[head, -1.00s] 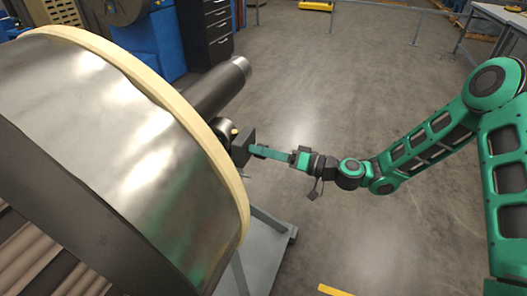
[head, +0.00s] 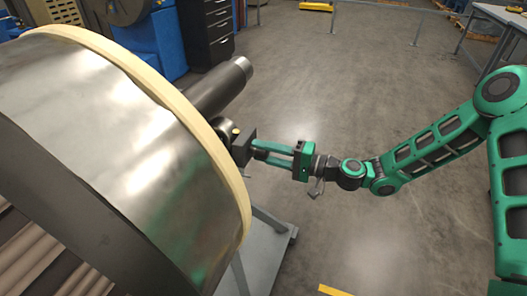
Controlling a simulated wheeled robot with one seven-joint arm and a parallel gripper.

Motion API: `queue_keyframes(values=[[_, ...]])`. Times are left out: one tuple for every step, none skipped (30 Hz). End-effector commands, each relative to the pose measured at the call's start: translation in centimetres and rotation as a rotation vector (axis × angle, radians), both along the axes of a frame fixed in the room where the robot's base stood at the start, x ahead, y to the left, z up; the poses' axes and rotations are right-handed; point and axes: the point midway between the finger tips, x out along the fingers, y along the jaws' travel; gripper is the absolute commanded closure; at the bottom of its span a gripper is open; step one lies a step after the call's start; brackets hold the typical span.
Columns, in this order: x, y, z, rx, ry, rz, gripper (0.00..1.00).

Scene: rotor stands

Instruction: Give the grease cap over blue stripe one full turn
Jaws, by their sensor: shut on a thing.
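The large rotor (head: 130,140), a shiny metal drum with a cream rim, fills the left of the head view. A dark shaft (head: 222,88) sticks out behind it, and a dark square block (head: 242,149) shows beside the rim. My gripper (head: 255,150) reaches in from the right, its two green fingers side by side with a narrow gap between. Their tips meet the block's near side and are shut on a small part there. The grease cap itself is hidden at the fingertips, and I cannot make out a blue stripe.
A grey stand base (head: 268,255) lies below the rotor's right side. A dark drawer cabinet (head: 207,30) and blue machinery (head: 158,45) stand behind. The floor (head: 370,90) around my arm is clear.

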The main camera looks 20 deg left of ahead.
Motion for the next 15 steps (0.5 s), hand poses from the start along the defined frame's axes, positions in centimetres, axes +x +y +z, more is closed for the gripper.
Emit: queue_keyframes(values=[[0.33,-0.35,-0.39,-0.004,0.042,-0.008,0.87],[0.34,-0.36,-0.39,-0.002,0.069,-0.008,0.87],[0.34,-0.36,-0.39,0.001,0.103,-0.009,0.87],[0.34,-0.36,-0.39,0.003,0.129,-0.009,0.87],[0.33,-0.35,-0.38,0.005,0.153,-0.008,0.87],[0.32,-0.35,-0.39,0.007,0.184,-0.008,0.87],[0.32,-0.35,-0.4,0.009,0.205,-0.009,0.87],[0.32,-0.35,-0.42,0.009,0.227,-0.009,0.87],[0.34,-0.37,-0.44,0.011,0.254,-0.009,0.87],[0.35,-0.38,-0.45,0.013,0.272,-0.009,0.87],[0.36,-0.39,-0.47,0.014,0.29,-0.01,0.87],[0.37,-0.41,-0.47,0.016,0.313,-0.01,0.87],[0.38,-0.41,-0.48,0.017,0.327,-0.01,0.87],[0.38,-0.42,-0.48,0.018,0.342,-0.011,0.87],[0.39,-0.42,-0.48,0.02,0.358,-0.011,0.87]])
